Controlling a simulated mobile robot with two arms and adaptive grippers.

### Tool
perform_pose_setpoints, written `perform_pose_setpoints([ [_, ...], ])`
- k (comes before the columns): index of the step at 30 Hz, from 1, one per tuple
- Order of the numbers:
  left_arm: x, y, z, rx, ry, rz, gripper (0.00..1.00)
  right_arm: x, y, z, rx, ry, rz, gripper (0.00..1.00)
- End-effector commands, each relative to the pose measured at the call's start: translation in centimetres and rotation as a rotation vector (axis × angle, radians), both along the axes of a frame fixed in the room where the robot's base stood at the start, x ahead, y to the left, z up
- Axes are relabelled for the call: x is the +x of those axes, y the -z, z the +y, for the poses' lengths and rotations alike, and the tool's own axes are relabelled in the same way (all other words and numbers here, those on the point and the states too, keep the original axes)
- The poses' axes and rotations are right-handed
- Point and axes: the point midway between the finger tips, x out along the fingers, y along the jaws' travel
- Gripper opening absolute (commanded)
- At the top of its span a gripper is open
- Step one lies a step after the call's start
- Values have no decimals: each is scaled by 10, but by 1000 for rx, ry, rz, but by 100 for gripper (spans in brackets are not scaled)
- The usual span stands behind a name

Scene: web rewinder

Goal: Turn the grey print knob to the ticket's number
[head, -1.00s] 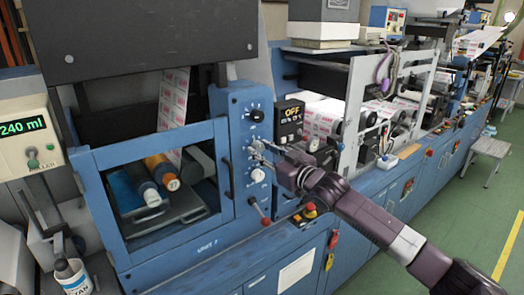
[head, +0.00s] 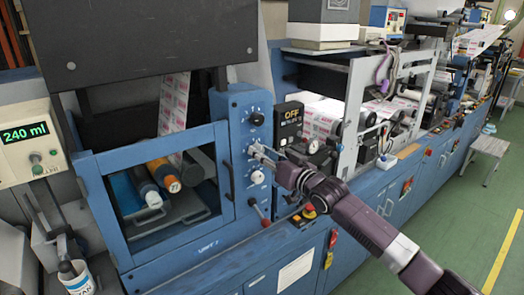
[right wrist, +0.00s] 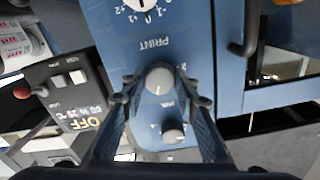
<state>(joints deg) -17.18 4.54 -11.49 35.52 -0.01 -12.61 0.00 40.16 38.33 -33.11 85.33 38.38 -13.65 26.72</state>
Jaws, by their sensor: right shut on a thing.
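The blue panel (head: 239,150) carries a column of knobs. My right gripper (head: 254,149) is at the middle knob, its fingers pointing at the panel. In the right wrist view its fingertips lie on either side of a round grey knob (right wrist: 160,78) with a white mark, and it is shut on that knob. The word PRINT stands between this knob and a white-centred dial (right wrist: 140,5) at the top edge. In the head view a black knob (head: 257,118) is above and a white knob (head: 257,177) below. I cannot make out a ticket.
A box reading OFF (head: 290,122) stands right of the panel. A red-tipped lever (head: 264,221) and a red button (head: 309,211) are below. A framed window with rollers (head: 160,185) is to the left.

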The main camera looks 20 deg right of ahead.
Motion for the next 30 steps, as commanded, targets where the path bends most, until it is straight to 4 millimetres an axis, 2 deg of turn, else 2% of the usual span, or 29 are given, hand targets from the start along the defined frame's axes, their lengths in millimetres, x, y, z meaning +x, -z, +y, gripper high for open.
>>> perform_pose_setpoints([
  [13,0,-6,0,0,0,-1,40,0,1,0,217,1,82,4],
  [30,1,-7,0,0,0,-1,40,0,2,0,245,1,92,4],
])
